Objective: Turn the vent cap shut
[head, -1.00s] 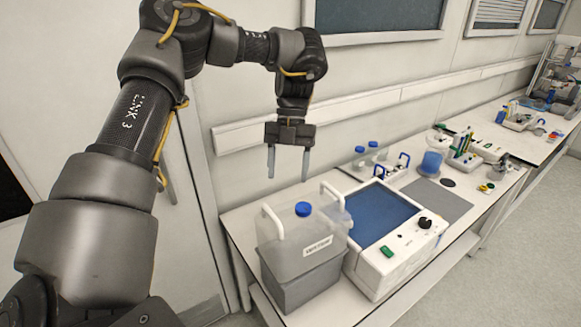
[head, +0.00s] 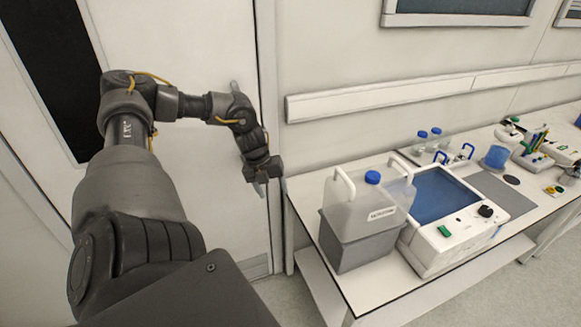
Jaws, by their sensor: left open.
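A translucent canister (head: 362,208) with white handles and a printed label stands in a grey tub (head: 357,246) at the left end of the bench. A round blue cap (head: 372,177) sits on its top. I cannot tell whether this is the vent cap, or how tight it sits. My left gripper (head: 261,188) is open and empty, in front of the door, to the left of the canister and apart from it. One finger shows below the jaw body; the other is mostly hidden. My right gripper is not in view.
A white device with a blue top (head: 440,193), a black knob and a green switch stands right of the canister. Two blue-capped bottles (head: 428,139) stand behind it. A grey mat (head: 500,196) lies farther right. The door (head: 190,50) and wall are behind my left arm.

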